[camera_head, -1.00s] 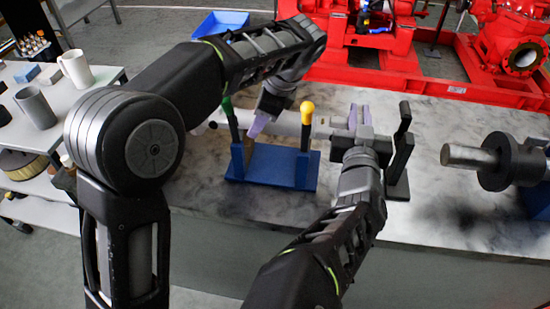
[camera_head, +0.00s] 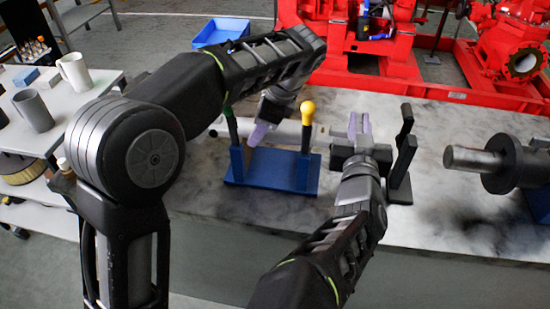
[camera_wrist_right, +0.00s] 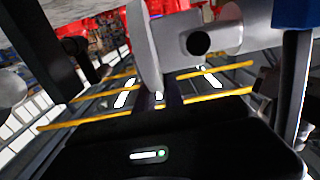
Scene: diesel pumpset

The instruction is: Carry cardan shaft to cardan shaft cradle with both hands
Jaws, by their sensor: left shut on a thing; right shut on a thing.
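The cardan shaft (camera_head: 285,130) is a pale grey tube lying roughly left to right in the head view. My left gripper (camera_head: 258,134) is shut on its left part, largely hidden by its own wrist. My right gripper (camera_head: 360,125), with pale purple fingers, is shut at its right end. The blue stand (camera_head: 270,170), which looks like the cradle, has one green-tipped post and one yellow-tipped post (camera_head: 307,112). The shaft passes at the posts; whether it rests or hovers is unclear. In the right wrist view, a grey metal end piece (camera_wrist_right: 205,38) fills the top, close to the gripper.
A black upright stand (camera_head: 402,150) is close right of my right gripper. A dark flanged shaft part (camera_head: 505,162) sits further right on the marble-topped bench (camera_head: 425,215). Red machinery (camera_head: 440,75) and a blue bin (camera_head: 220,28) are behind. A shelf with mugs is left.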

